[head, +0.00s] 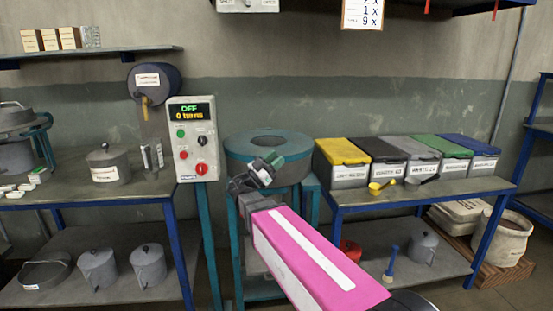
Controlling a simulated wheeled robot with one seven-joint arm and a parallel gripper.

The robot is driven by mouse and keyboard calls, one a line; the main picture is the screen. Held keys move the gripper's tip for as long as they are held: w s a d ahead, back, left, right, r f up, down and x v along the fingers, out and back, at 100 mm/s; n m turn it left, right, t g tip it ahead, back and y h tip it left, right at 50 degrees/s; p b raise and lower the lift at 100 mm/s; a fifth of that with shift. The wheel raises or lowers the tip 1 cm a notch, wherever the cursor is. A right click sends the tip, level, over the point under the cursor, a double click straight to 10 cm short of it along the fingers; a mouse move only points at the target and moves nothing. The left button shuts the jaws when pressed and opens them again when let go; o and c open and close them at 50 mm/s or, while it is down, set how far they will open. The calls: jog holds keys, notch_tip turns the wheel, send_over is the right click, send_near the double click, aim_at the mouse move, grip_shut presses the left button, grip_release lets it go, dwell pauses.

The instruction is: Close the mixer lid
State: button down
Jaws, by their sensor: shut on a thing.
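The mixer (237,153) is a round teal drum on a teal stand, in the middle of the head view. Its top is a broad teal ring around a darker grey round centre (268,140). I cannot tell whether this top is the lid or an open rim. My gripper (267,166) is at the front of the drum, in front of its rim. It is shut on a small part there, which may be the lid's handle. The fingers hide most of that part. My pink forearm covers the lower front of the stand.
A control box (193,138) reading OFF stands just left of the mixer. A table with lidded bins (348,176), a yellow scoop (380,187) and a dark scoop (420,180) is close on the right. A table with pots (108,165) is at left.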

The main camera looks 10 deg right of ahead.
jog(key=shift+w+d+f+y, duration=0.1)
jog(key=shift+w+f+y, duration=0.2)
jog(key=shift+f, duration=0.3)
jog(key=shift+w+d+f+y, duration=0.15)
jog(key=shift+f+y, duration=0.15)
jog(key=shift+f, duration=0.25)
jog(key=c, duration=0.8)
grip_release()
jog(key=shift+a, duration=0.15)
jog(key=shift+h, duration=0.4)
jog(key=v, duration=0.2)
jog(key=r+v, duration=0.1)
jog(key=v, duration=0.2)
jog(key=s+v, duration=0.1)
jog(key=v, duration=0.1)
jog(key=shift+a, duration=0.45)
jog(key=shift+s, duration=0.15)
